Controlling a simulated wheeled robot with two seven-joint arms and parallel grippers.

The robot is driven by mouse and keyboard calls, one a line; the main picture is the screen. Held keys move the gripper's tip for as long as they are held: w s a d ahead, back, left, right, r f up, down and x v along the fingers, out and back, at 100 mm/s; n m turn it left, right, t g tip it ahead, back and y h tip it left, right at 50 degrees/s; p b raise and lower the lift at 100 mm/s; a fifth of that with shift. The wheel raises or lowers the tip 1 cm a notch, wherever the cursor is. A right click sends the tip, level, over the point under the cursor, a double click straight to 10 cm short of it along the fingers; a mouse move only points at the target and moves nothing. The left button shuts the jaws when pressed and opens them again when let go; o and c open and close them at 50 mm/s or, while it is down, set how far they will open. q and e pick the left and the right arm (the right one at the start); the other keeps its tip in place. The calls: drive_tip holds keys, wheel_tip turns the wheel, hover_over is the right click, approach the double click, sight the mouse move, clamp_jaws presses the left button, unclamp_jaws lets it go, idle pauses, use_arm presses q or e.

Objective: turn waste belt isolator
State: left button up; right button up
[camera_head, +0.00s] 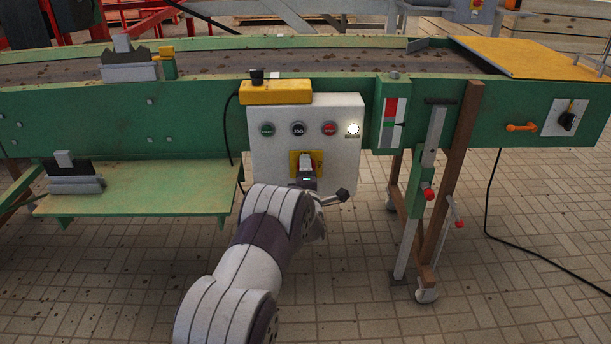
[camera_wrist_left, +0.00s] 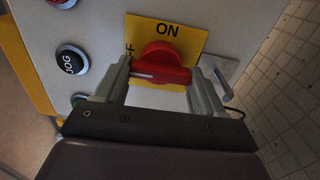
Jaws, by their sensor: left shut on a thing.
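The isolator is a red rotary knob (camera_wrist_left: 160,68) on a yellow plate (camera_wrist_left: 186,38) marked ON; lettering partly hidden at the plate's left edge ends in "FF". My left gripper (camera_wrist_left: 163,88) is shut on the knob, with one finger at each end of its bar. A pale line on the bar lies toward the left finger in the wrist view. In the head view the yellow plate (camera_head: 294,160) is on the white control box (camera_head: 347,108), and my left arm reaches it from below, hiding much of the grip. My right gripper is not in view.
The box carries green, JOG and red buttons (camera_head: 329,129) and a lit white lamp (camera_head: 353,129). A grey lever (camera_head: 334,198) juts out beside the plate. A green conveyor frame (camera_head: 190,120) runs behind; brown and grey legs (camera_head: 455,180) stand right. The paved floor in front is clear.

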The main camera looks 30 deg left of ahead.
use_arm(q)
drive_tip(key=shift+f, duration=0.1)
drive_tip(key=o, duration=1)
drive_tip(key=shift+o, duration=0.2)
drive_tip(key=p+v, duration=0.3)
drive_tip(key=v, duration=0.9)
drive_tip(key=shift+s, duration=0.4)
drive_tip(key=shift+d, duration=0.1)
